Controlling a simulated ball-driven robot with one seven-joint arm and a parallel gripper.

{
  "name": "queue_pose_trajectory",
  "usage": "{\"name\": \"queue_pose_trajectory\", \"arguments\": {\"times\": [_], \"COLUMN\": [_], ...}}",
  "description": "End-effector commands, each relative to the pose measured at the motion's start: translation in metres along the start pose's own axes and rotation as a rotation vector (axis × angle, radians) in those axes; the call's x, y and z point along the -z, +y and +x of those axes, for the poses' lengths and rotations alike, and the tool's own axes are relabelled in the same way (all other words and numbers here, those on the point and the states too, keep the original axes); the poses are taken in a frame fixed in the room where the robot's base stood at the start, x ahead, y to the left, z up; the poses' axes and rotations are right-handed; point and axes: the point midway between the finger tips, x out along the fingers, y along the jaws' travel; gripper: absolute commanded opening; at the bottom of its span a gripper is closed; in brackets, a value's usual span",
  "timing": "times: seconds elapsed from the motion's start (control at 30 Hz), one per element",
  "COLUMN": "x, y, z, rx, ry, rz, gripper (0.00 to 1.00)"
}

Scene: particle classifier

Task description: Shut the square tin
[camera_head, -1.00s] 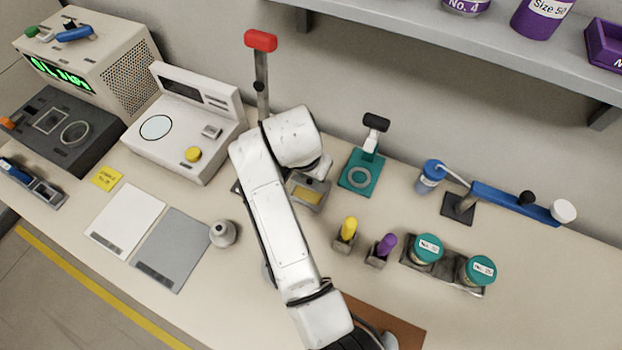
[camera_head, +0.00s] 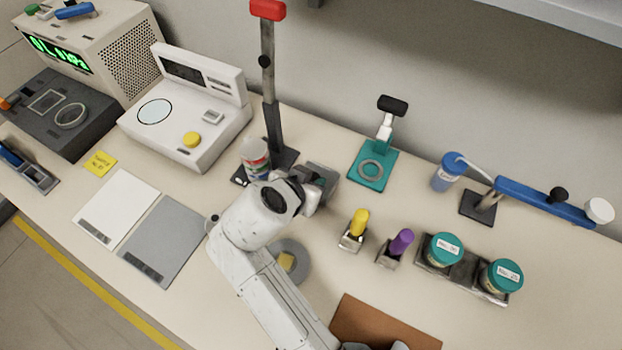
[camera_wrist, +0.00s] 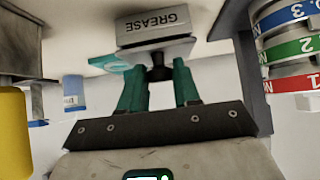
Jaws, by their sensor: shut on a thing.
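The square tin (camera_wrist: 150,22) shows in the wrist view as a grey box marked GREASE, just beyond my fingertips. Its grey lid (camera_wrist: 170,50) lies against the box on the side facing me; I cannot tell whether it is fully seated. My gripper (camera_wrist: 160,82) has its teal fingers shut on the lid's black knob (camera_wrist: 160,73). In the head view the tin (camera_head: 324,173) is a grey shape mostly hidden behind my gripper (camera_head: 312,192), and its inside is not visible.
A banded container (camera_head: 256,158) stands close left of my gripper, beside the red-handled press (camera_head: 268,80). The teal-based device (camera_head: 372,170) is behind right. A yellow-handled tool (camera_head: 360,222) and a purple-handled one (camera_head: 401,242) stand right. A round dish (camera_head: 300,262) lies in front.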

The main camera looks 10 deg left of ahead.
Motion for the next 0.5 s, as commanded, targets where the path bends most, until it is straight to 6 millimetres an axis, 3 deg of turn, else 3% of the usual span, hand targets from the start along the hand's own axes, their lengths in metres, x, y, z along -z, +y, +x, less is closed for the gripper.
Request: {"name": "queue_pose_trajectory", "arguments": {"times": [0.03, 0.47, 0.5], "x": [-0.0077, -0.0101, -0.0101], "y": [0.0005, 0.0011, 0.0011], "z": [0.0023, 0.003, 0.003], "rx": [-0.003, -0.005, -0.006], "ry": [-0.013, -0.017, -0.017], "rz": [-0.009, -0.012, -0.012], "gripper": [0.0, 0.0, 0.33]}}
